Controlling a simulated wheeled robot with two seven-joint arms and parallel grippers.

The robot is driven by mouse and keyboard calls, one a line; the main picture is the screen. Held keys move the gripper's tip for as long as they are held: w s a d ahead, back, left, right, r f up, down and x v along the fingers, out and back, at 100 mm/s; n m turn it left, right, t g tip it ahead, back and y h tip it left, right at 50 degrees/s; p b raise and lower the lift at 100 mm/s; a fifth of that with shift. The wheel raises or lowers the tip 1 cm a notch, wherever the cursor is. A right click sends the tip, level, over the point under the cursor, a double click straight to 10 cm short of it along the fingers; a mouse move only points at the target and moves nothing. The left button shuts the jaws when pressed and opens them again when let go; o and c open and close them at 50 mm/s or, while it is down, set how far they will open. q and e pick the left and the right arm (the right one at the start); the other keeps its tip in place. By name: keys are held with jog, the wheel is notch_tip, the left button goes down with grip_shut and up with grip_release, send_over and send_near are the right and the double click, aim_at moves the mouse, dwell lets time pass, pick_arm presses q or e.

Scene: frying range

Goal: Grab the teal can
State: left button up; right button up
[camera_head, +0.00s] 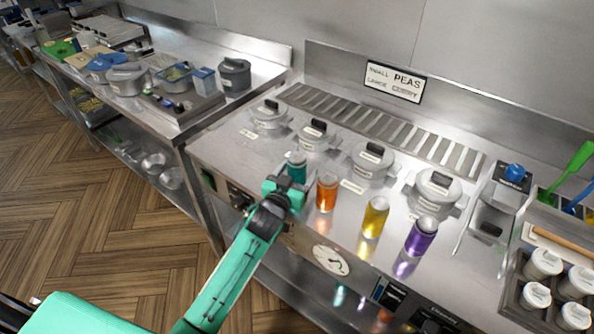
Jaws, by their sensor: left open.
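The teal can (297,165) stands upright on the steel range top, at the left end of a row of cans. My left gripper (287,187) is at the front of the teal can, close against its lower part in the picture. Its jaws are open. The gripper hides the bottom of the can, and I cannot tell whether the fingers touch it. My right gripper is not in view.
An orange can (327,193) stands just right of the gripper, then a yellow can (375,217) and a purple can (421,236). Several lidded pots, one of them a grey pot (314,136), stand behind the cans. A gauge (331,260) is on the range front.

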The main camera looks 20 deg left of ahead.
pick_arm(q)
jog(key=shift+c, duration=0.4)
jog(key=c, duration=1.1)
